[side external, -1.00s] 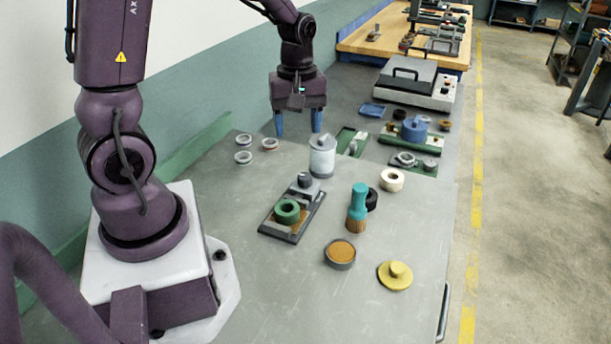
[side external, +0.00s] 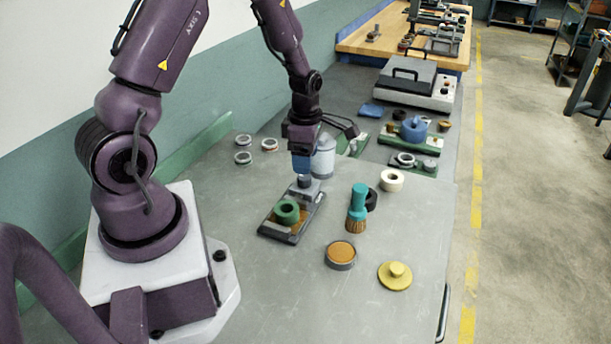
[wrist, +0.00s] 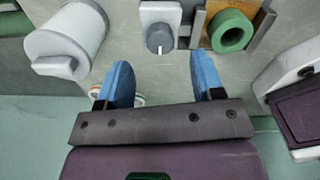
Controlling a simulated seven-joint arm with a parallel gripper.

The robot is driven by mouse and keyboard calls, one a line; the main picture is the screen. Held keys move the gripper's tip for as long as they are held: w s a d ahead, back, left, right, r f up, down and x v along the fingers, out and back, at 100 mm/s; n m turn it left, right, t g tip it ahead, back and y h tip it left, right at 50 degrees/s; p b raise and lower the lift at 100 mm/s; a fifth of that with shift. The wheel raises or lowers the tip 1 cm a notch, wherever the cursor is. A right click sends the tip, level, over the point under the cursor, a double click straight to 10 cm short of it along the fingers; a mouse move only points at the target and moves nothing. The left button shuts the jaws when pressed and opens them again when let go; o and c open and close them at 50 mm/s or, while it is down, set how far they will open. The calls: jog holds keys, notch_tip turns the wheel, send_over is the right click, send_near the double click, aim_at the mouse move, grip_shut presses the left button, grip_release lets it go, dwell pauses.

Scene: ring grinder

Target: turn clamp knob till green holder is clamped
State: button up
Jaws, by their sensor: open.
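The green holder (side external: 287,211) is a ring-shaped piece sitting in the dark clamp base (side external: 272,232) on the grey table; it also shows in the wrist view (wrist: 231,31). The clamp knob (wrist: 159,38) is a dark round knob with a white mark, on a light block at the end of the base. My gripper (wrist: 160,82) has two blue fingers, spread apart and empty. In the side view my gripper (side external: 302,172) is just above the knob (side external: 304,181). In the wrist view the knob lies ahead of the gap between the fingertips, not visibly touched.
A grey-white canister (side external: 324,158) stands close behind my gripper. A teal-handled brush (side external: 358,207), an orange-topped round tin (side external: 340,254), a yellow knobbed disc (side external: 395,276) and a cream ring (side external: 391,180) are to the right. Several small rings lie at the back left. The table's front is clear.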

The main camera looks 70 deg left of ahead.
aim_at(305, 176)
notch_tip(305, 176, down, 6)
jog(key=shift+r, duration=0.15)
jog(key=c, duration=0.9)
